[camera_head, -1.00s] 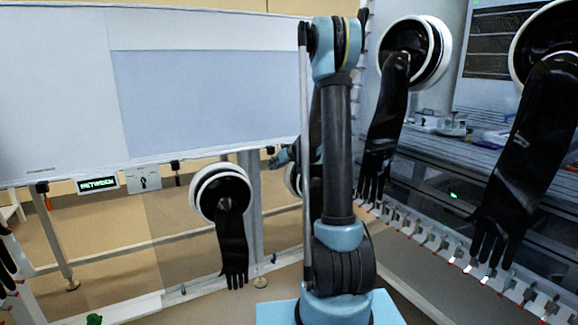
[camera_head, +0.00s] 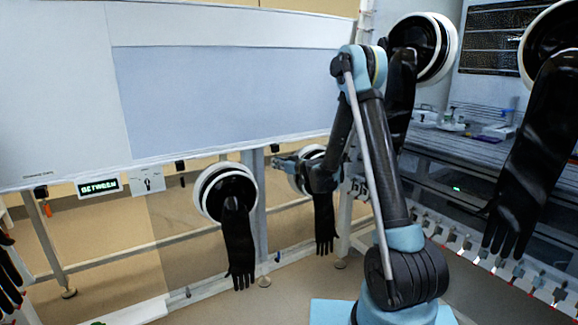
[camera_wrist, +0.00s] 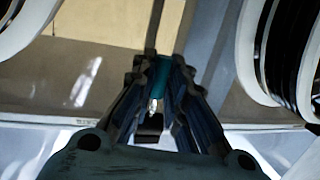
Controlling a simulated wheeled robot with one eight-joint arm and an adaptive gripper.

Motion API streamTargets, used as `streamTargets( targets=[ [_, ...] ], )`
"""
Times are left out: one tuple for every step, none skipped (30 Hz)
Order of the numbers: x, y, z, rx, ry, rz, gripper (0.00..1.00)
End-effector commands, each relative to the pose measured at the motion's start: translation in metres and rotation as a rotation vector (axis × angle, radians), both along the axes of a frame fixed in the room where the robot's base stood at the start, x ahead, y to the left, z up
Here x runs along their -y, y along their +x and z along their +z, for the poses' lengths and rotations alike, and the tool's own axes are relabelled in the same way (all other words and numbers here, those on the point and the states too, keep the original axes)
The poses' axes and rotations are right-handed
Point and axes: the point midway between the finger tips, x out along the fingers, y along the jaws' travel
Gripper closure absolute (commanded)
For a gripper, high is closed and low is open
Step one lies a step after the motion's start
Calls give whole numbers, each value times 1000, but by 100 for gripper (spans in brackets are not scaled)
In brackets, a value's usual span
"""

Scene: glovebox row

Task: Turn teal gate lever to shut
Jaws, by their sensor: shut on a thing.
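The teal lever (camera_wrist: 160,76) shows in the wrist view as a narrow teal piece between the two dark fingers. My gripper (camera_wrist: 160,70) is shut on it, and the fingers hide much of its sides. In the head view my gripper (camera_head: 279,163) is at the lower edge of the large white panel, above and between two glove ports. The lever cannot be made out there.
A black glove (camera_head: 238,245) hangs from a white-ringed port left of my gripper. Another glove (camera_head: 325,222) hangs close below my forearm. A large glove (camera_head: 535,150) hangs at the right. A pictogram plate (camera_head: 147,180) sits beside the display. Floor shows below the panel.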

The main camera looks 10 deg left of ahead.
Motion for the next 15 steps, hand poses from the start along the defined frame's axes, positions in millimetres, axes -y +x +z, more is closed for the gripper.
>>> streamTargets(
  targets=[
    [-4,-1,-1,6,3,2,100],
    [-6,-2,-1,9,5,6,100],
    [-8,-2,-1,13,7,8,100],
    [-10,-3,-1,15,8,9,100],
    [-11,-3,-1,17,9,10,100],
    [-12,-4,-1,18,11,11,100],
    [-12,-4,-1,19,12,11,100],
    [-13,-4,-1,19,13,12,100],
    [-13,-4,-1,19,13,12,100],
    [-13,-4,-1,20,13,12,100],
    [-14,-4,-1,20,13,12,100],
    [-14,-4,-1,20,13,12,100],
    [-14,-4,-1,20,13,12,100],
    [-14,-4,-1,19,13,12,100],
    [-14,-4,-1,19,13,12,100]
  ],
)
